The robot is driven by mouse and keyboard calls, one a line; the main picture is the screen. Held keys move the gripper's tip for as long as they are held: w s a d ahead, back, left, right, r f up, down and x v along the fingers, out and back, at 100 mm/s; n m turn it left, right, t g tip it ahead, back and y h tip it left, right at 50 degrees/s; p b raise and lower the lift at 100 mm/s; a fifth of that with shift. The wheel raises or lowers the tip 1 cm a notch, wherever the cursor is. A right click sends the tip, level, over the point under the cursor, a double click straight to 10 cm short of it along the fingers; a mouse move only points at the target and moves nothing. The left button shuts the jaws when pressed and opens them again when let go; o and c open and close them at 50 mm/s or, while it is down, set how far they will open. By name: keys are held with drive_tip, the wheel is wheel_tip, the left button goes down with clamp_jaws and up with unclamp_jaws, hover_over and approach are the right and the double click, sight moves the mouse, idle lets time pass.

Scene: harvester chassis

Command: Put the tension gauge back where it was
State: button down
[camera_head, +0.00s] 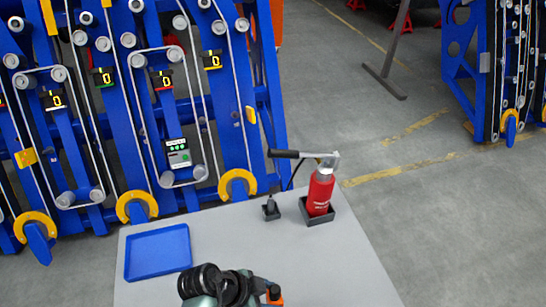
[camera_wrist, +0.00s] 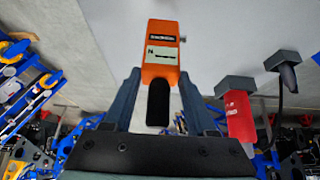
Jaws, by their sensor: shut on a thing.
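The tension gauge (camera_wrist: 161,50) is orange with a pale display and a black lower part. In the wrist view it sits between the two fingers of my gripper (camera_wrist: 160,78), which is shut on it. In the head view only a small orange part of the gauge (camera_head: 274,294) shows at the bottom edge, beside my dark arm end. My gripper's fingers are not clear there. The gauge is over or near the front part of the grey table (camera_head: 330,270); its height above the top cannot be told.
A blue tray (camera_head: 158,253) lies at the table's left. A red hand pump (camera_head: 320,192) stands in a dark holder at the back right, beside a small black holder (camera_head: 271,210). The blue harvester chassis (camera_head: 135,100), with belts and small displays, stands behind. The table's middle is clear.

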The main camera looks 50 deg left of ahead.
sight(272, 301)
drive_tip(key=shift+w+f, duration=0.15)
drive_tip(key=shift+f, duration=2.15)
drive_tip(key=shift+f, duration=0.15)
drive_tip(key=shift+c, duration=1)
unclamp_jaws()
drive_tip(key=v, duration=1.2)
